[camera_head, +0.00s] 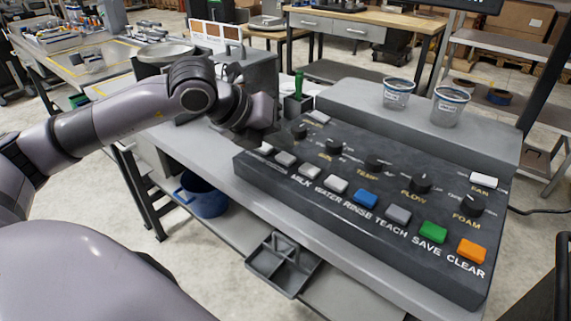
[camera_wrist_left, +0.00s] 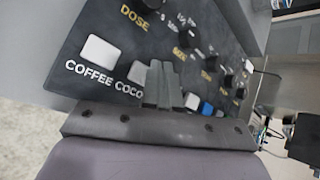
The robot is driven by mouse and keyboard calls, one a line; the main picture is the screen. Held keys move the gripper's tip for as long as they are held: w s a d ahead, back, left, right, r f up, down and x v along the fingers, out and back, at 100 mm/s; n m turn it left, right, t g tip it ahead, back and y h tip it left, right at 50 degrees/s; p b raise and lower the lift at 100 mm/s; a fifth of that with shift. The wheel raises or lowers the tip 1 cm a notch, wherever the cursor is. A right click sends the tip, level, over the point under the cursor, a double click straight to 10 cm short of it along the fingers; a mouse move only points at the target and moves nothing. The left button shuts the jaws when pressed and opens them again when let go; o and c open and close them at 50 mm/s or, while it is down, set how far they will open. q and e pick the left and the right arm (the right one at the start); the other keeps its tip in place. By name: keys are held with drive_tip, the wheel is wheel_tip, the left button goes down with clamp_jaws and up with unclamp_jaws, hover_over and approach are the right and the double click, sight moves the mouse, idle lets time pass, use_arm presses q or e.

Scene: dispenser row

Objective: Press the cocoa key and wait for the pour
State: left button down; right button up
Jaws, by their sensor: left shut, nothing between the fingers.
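The dark key panel (camera_head: 330,150) slopes across the right half of the head view. The cocoa key (camera_head: 285,158) is a pale key, second from the left; in the left wrist view the cocoa key (camera_wrist_left: 137,71) is partly covered by my fingers, and its label's end is hidden. The coffee key (camera_wrist_left: 100,51) is left of it. My left gripper (camera_head: 262,138) hangs over the panel's left end, its tips hard to make out there. In the wrist view my left gripper (camera_wrist_left: 163,88) is shut and empty, in front of the cocoa key's right side; contact cannot be told. My right gripper is out of view.
Other keys sit along the row, including a blue key (camera_head: 365,199), a green key (camera_head: 433,232) and an orange key (camera_head: 472,251). Knobs stand behind them. Two clear cups (camera_head: 398,94) (camera_head: 450,107) stand on the grey ledge. A blue bucket (camera_head: 203,197) is below.

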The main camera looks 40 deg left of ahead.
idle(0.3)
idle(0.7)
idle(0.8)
use_arm(q)
drive_tip(key=shift+f+b, duration=0.45)
drive_tip(key=shift+b, duration=0.2)
drive_tip(key=shift+f+b, duration=0.45)
drive_tip(key=shift+b, duration=0.2)
idle(0.6)
drive_tip(key=shift+r, duration=0.15)
idle(0.3)
drive_tip(key=shift+r+p, duration=0.5)
drive_tip(key=shift+r, duration=0.25)
drive_tip(key=shift+r, duration=0.1)
